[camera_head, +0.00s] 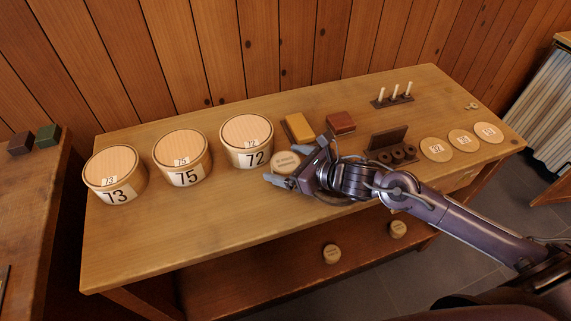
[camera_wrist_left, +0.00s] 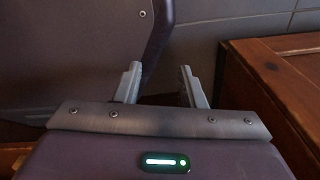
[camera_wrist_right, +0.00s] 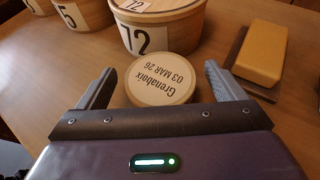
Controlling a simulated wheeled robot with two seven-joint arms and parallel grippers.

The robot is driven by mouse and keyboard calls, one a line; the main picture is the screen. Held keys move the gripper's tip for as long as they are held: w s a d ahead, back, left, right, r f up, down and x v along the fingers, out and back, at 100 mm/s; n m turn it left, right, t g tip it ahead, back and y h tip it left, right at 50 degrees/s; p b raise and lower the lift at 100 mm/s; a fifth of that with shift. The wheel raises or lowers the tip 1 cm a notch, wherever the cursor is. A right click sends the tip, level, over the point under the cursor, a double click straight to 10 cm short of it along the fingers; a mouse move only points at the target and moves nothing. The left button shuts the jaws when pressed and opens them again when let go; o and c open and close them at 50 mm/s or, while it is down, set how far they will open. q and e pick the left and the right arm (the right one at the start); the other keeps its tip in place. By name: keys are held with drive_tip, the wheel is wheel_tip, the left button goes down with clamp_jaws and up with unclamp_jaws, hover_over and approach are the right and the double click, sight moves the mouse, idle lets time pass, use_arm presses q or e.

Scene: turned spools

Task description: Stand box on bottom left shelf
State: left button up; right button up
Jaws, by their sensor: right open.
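A small round pale wooden box (camera_head: 285,161) with a printed lid stands on the bench top, in front of the large box marked 72. In the right wrist view the small box (camera_wrist_right: 162,79) reads "Grenaboix 03 MAR 26". My right gripper (camera_head: 284,167) is open, with one finger on each side of this box and visible gaps between. The lower shelf (camera_head: 285,278) under the bench holds two similar small round boxes (camera_head: 331,254) (camera_head: 398,229); its left part is partly hidden. My left gripper (camera_wrist_left: 159,82) is open and empty, away from the bench.
Large round boxes marked 73 (camera_head: 115,175), 75 (camera_head: 182,158) and 72 (camera_head: 247,142) line the left half. A yellow block (camera_head: 298,127), a red block (camera_head: 340,122), a spool rack (camera_head: 390,147), a peg stand (camera_head: 393,99) and flat discs (camera_head: 436,149) lie farther right. The bench's front left is clear.

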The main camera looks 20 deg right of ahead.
drive_tip(key=shift+x, duration=1.1)
drive_tip(key=c, duration=1.1)
drive_tip(key=shift+c, duration=0.2)
